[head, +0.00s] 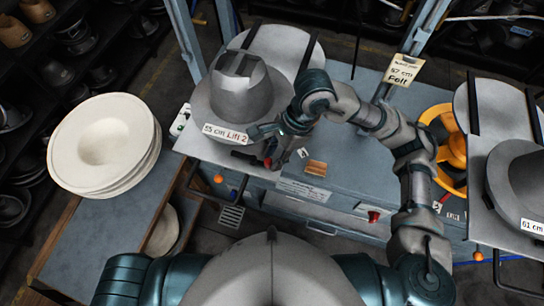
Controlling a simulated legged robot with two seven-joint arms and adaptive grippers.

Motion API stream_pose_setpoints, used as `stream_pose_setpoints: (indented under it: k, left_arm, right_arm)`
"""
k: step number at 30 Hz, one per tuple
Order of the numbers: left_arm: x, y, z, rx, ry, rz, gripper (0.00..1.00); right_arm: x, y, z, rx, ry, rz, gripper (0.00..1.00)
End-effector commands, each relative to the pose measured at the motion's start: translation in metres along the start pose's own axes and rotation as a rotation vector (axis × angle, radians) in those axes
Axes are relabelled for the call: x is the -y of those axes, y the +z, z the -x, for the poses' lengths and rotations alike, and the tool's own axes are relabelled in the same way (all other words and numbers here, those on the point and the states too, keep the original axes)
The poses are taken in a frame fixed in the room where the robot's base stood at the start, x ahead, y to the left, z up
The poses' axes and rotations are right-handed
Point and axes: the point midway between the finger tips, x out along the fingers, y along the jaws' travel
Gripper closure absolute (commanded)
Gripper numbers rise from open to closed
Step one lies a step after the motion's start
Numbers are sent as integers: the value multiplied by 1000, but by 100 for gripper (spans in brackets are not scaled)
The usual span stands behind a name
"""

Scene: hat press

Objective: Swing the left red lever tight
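The left red lever (267,162) shows as a small red piece at the front edge of the left press, below the label "55 cm Lift 2". My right gripper (266,146) reaches across from the right and is right at the lever, overlapping it in the picture. It hides part of the lever. I cannot tell whether the fingers touch it or how far apart they are. The left press holds a grey hat form (240,88) on its plate. My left gripper is not in view.
A stack of cream felt hat blanks (104,145) sits on a side table (92,232) at the left. A second press with a grey hat form (520,184) is at the right. A red knob (373,216) and an orange wheel (452,150) lie between the presses.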

Motion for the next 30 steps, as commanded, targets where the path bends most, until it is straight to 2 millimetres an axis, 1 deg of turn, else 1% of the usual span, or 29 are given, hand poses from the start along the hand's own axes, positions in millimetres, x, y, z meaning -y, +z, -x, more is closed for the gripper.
stream_pose_setpoints:
  k: [3,6,14,15,17,18,25,30]
  left_arm:
    - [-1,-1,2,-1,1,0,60]
    - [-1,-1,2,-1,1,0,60]
    - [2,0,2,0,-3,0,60]
    - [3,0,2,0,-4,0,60]
    - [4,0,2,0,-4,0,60]
    - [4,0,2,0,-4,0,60]
    - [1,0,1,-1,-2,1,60]
    - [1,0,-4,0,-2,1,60]
  right_arm:
    - [0,2,-13,-1,2,1,68]
    - [1,3,-19,-1,1,1,68]
    - [0,0,-20,1,-1,1,68]
    - [0,0,-19,2,-1,1,74]
    - [-1,-1,-19,2,-2,1,89]
    - [-1,-1,-19,3,-2,1,99]
    - [-1,-2,-19,-1,-1,-3,100]
    - [-2,-2,-21,-2,-14,-31,100]
